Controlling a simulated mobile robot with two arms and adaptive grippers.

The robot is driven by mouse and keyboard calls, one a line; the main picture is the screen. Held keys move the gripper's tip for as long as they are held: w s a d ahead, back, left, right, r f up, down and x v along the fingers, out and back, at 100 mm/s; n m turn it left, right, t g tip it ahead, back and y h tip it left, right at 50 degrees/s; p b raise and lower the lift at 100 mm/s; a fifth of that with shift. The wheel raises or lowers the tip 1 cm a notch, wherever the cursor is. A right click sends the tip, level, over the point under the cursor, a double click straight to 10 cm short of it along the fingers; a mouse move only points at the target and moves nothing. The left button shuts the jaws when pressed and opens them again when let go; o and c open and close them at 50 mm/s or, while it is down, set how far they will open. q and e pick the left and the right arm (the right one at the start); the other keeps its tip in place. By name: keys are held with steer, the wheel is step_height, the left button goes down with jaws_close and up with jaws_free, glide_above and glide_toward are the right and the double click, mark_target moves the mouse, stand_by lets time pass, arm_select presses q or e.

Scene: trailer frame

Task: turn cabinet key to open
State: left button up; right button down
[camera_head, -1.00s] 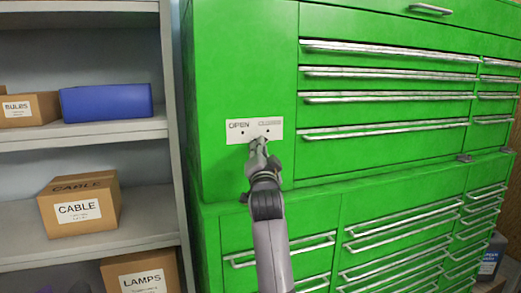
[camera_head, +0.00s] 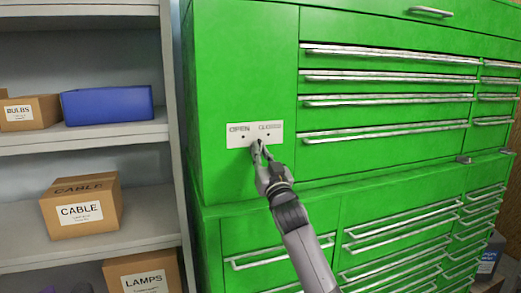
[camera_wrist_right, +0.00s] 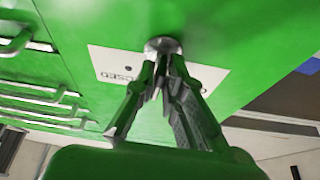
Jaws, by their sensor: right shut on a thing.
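The green cabinet (camera_head: 240,70) fills the middle and right of the head view. A white plate (camera_head: 236,134) on its front is marked OPEN on the left and CLOSED on the right, with a small dark dot under each word. My right gripper (camera_head: 258,150) is at the lower edge of this plate, its fingers shut on the key. In the right wrist view the fingers (camera_wrist_right: 162,75) close at a round metal lock face (camera_wrist_right: 163,45) on the plate. The fingers mostly hide the key. My left gripper is in neither view.
Grey shelves at the left hold a cardboard CABLE box (camera_head: 82,206), a BULBS box (camera_head: 30,112), a LAMPS box (camera_head: 143,275) and a blue bin (camera_head: 108,104). Drawers with silver handles (camera_head: 390,80) stick out slightly to the right of the plate.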

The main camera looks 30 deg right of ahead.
steer(key=n+y+p, duration=0.1)
steer(key=n+y, duration=0.1)
steer(key=n, duration=0.1)
steer(key=n+y+p, duration=0.1)
steer(key=n, duration=0.2)
steer(key=shift+r+n+t+y+p, duration=0.1)
steer(key=shift+n+t+y+p, duration=0.2)
steer(key=shift+n+y+p, duration=0.1)
steer(key=n+y+p, duration=0.1)
steer(key=n, duration=0.2)
steer(key=shift+y+p, duration=0.3)
steer(key=shift+p, duration=0.1)
steer(key=shift+n+g+y+p, duration=0.5)
steer(key=shift+n+y+p, duration=0.4)
steer(key=shift+n, duration=1)
steer(key=c, duration=1.8)
jaws_free()
steer(key=shift+o, duration=0.2)
